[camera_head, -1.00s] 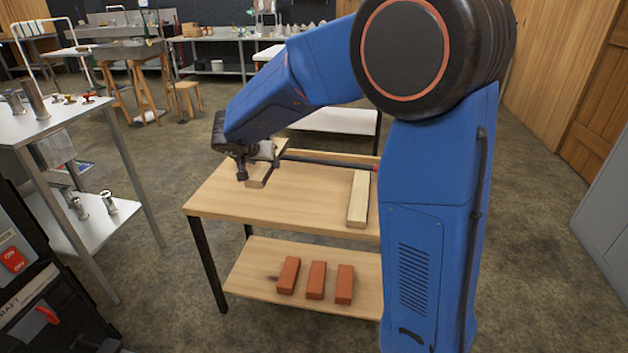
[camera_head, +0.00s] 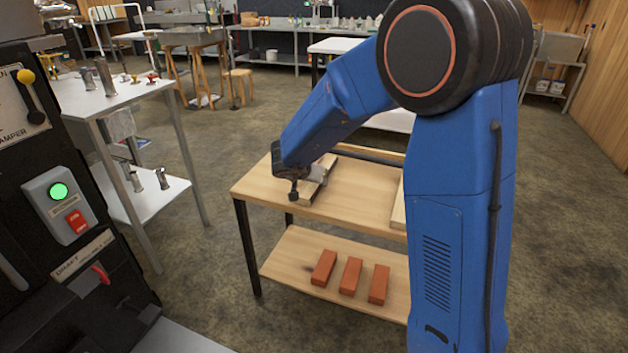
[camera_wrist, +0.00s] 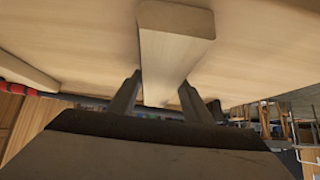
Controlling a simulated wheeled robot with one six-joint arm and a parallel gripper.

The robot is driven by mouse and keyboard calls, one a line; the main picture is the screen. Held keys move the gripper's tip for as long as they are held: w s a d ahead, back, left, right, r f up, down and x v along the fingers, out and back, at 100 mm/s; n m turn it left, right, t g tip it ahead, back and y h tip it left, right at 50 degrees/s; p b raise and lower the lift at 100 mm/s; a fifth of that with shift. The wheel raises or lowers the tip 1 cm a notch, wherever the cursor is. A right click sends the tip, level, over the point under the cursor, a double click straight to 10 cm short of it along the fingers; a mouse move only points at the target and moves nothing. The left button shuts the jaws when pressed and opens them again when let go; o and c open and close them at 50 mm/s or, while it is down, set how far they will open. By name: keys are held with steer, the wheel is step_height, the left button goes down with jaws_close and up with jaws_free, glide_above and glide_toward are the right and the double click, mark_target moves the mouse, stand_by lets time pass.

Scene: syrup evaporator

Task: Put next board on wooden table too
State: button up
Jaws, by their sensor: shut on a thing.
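My gripper (camera_head: 296,185) is at the left end of the wooden table (camera_head: 262,188), low over its top. It is shut on a pale board (camera_head: 318,180), which lies at or just above the table top; I cannot tell if it touches. In the wrist view the held board (camera_wrist: 176,52) runs between the two fingers (camera_wrist: 160,98). Another pale board (camera_head: 398,212) lies on the table to the right, partly hidden behind my arm. It shows in part at the left of the wrist view (camera_wrist: 25,72).
Several red bricks (camera_head: 350,276) lie on the table's lower shelf (camera_head: 290,257). A metal-legged white table (camera_head: 110,98) with metal cups stands to the left. A dark machine (camera_head: 75,260) with a lit green button is at the near left. The floor between is clear.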

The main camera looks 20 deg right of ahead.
steer(key=shift+f, duration=0.1)
steer(key=o, duration=1.3)
steer(key=shift+c, duration=0.2)
